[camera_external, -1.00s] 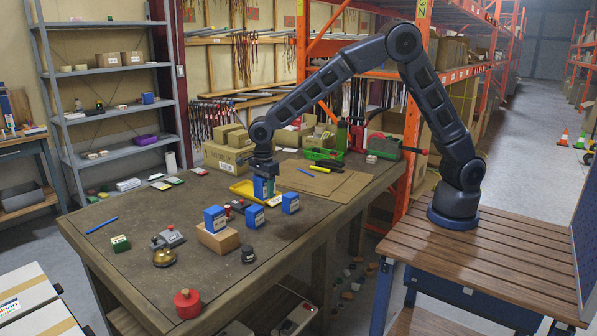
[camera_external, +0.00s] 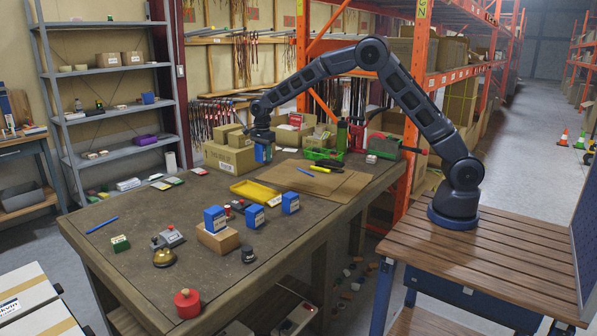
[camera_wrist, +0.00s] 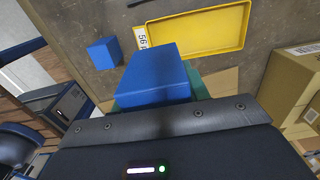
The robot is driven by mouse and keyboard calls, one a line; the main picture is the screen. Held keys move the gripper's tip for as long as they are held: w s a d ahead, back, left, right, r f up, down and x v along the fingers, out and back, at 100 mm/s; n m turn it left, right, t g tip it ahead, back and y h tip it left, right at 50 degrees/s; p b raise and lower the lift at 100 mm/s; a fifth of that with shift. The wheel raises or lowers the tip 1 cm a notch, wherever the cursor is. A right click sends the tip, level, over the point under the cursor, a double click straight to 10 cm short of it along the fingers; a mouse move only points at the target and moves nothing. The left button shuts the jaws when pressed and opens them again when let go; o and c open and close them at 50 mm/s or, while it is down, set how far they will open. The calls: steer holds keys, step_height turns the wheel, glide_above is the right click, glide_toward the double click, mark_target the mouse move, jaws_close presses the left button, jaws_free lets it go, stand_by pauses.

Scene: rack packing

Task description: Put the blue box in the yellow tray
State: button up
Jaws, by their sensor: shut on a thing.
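My gripper (camera_external: 262,142) is shut on a blue box (camera_external: 263,153) and holds it in the air above the table, beyond the yellow tray in the external view. The held blue box shows large in the wrist view (camera_wrist: 156,75), between teal fingers that it partly hides. The yellow tray (camera_external: 254,191) lies flat on the table and looks empty; it also shows in the wrist view (camera_wrist: 204,51). Several more blue boxes stand nearby: one (camera_external: 214,217) on a wooden block (camera_external: 218,239), one beside it (camera_external: 255,217), one farther right (camera_external: 290,203).
Cardboard boxes (camera_external: 229,159) stand behind the held box. Flat cardboard (camera_external: 315,181) with a yellow-handled tool lies right of the tray, near a green bin (camera_external: 323,155). A brass bell (camera_external: 163,257) and a red pot (camera_external: 187,302) stand at the front. The table's left middle is mostly clear.

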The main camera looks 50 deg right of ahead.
mark_target(267, 198)
steer(key=shift+w+d, duration=0.35)
steer(key=shift+d, duration=0.25)
steer(key=shift+w+d, duration=0.3)
steer(key=shift+d, duration=0.25)
steer(key=shift+w+d+f, duration=0.1)
steer(key=shift+d+f, duration=0.05)
steer(key=shift+f, duration=0.2)
step_height(267, 198, down, 19)
steer(key=shift+f, duration=0.1)
steer(key=shift+f, duration=0.15)
steer(key=o, duration=0.8)
steer(key=shift+c, duration=0.2)
step_height(267, 198, up, 13)
steer(key=shift+f, duration=0.2)
